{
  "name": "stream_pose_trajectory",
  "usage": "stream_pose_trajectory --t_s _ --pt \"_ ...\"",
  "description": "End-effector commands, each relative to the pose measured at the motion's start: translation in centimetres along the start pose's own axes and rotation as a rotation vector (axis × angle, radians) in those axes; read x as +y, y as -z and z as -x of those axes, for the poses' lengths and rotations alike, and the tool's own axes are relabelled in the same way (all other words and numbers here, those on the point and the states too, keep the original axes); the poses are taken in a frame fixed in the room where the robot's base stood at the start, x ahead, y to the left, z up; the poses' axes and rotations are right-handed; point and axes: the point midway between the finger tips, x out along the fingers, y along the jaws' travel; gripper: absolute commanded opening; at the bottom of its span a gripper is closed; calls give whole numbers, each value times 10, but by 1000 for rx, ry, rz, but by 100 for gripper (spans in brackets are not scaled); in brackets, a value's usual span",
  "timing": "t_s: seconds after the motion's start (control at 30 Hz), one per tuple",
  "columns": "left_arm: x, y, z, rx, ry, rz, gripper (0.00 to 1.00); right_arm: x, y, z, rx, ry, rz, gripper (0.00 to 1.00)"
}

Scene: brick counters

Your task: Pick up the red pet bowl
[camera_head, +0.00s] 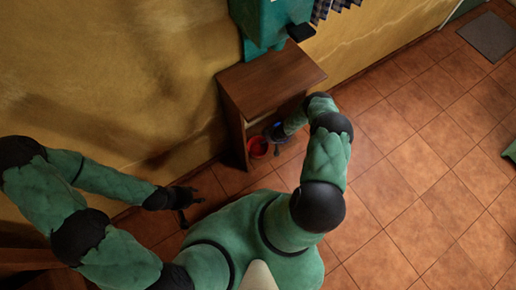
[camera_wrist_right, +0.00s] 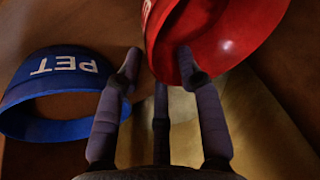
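The red pet bowl (camera_wrist_right: 235,35) fills the upper right of the right wrist view. Contact at the overlapping finger is unclear. In the head view the right gripper is small and mostly obscured. My left gripper (camera_head: 183,197) is low at the left, away from the bowl; its finger opening is unclear.
A blue bowl (camera_wrist_right: 65,68) marked PET lies left of the red one in the wrist view. A wooden cabinet (camera_head: 262,84) stands against the yellow wall, close to my right arm. Tiled floor (camera_head: 410,190) is clear to the right.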

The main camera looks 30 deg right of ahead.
Motion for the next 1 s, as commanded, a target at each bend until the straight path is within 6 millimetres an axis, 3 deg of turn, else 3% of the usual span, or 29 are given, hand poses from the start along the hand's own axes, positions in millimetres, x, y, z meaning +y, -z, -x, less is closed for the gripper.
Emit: stream_pose_trajectory --t_s 0.13,0.47,0.6,1.0 --pt "-4 0 -12 0 0 0 40 0 -1 -20 0 1 1 37" --pt "-4 0 -12 0 0 0 40 0 1 -22 1 -1 0 37" --pt "-4 0 -12 0 0 0 40 0 1 -22 1 0 0 0" --pt "-4 0 -12 0 0 0 40 0 1 -21 0 -1 0 0"
